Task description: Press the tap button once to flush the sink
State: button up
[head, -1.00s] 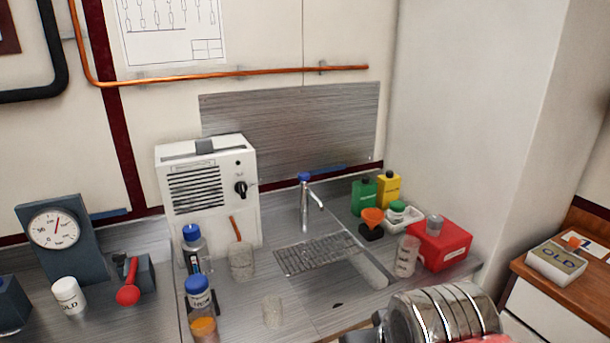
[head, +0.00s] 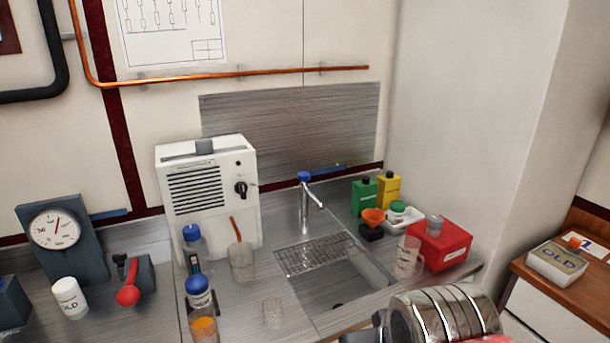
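The tap (head: 306,205) is a slim chrome post at the back edge of the sink, with its spout angled to the right. The blue tap button (head: 304,176) is on its top and nothing covers it. The sink (head: 350,285) is a steel basin set in the counter, with a wire rack (head: 315,254) across its back part and a dark drain in its floor. A silver banded part of my arm shows at the bottom right, in front of the counter. The fingers of my gripper are not visible, and nothing of mine is near the tap.
A white box with a dial (head: 207,195) stands left of the tap, with blue-capped bottles (head: 199,300) before it. Green (head: 364,197) and yellow (head: 388,189) bottles, an orange funnel (head: 373,216), a clear jug (head: 408,256) and a red box (head: 440,245) stand right.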

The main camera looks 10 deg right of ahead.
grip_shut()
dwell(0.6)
